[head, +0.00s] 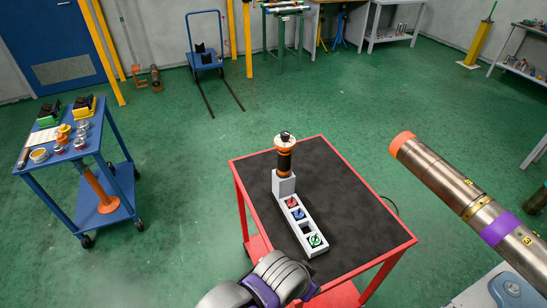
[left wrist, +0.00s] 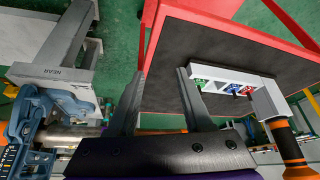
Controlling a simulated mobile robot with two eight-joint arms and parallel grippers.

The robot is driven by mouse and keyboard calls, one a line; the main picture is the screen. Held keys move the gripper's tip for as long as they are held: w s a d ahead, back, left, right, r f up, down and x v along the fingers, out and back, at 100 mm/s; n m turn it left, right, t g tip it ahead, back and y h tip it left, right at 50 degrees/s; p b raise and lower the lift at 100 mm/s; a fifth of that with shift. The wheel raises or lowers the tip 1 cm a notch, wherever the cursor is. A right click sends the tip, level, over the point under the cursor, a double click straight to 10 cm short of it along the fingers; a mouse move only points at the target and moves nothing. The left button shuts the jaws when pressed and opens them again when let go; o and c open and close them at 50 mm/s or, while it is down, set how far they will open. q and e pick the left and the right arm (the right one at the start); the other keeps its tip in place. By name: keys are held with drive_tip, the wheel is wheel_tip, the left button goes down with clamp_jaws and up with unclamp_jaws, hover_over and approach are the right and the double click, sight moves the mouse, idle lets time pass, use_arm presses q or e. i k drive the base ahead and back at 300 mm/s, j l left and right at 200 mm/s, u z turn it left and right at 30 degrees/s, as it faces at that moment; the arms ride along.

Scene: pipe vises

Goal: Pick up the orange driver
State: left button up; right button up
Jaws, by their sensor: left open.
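The orange driver (head: 284,160), banded in orange and black with a dark top, stands upright in the raised end of a light grey holder (head: 283,187) on the red table. In the left wrist view the driver (left wrist: 285,143) is at the lower right, cut off by the edge. My left gripper (left wrist: 160,72) is open, with nothing between its fingers. They are apart from the driver, near the holder's green end. In the head view my left wrist shows at the bottom, by the table's near edge, with the fingers hard to make out. My right gripper is not in view.
The holder has red, blue and green pieces and one dark slot. The black tabletop (head: 345,205) is otherwise bare. A steel pipe (head: 440,178) with an orange end lies to the right. A blue cart (head: 62,168) with tools stands left. Green floor is open beyond.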

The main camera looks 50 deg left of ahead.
sight(284, 170)
drive_tip(key=u, duration=1.55)
drive_tip(key=k, duration=0.35)
drive_tip(key=k+u, duration=0.1)
drive_tip(key=u, duration=0.25)
drive_tip(key=k+u, duration=0.1)
drive_tip(key=u, duration=0.2)
drive_tip(key=k+j+u, duration=0.1)
drive_tip(key=u, duration=0.25)
drive_tip(key=i+l+u, duration=0.1)
drive_tip(key=l+u, duration=0.65)
drive_tip(key=l, duration=0.55)
drive_tip(key=i, duration=0.05)
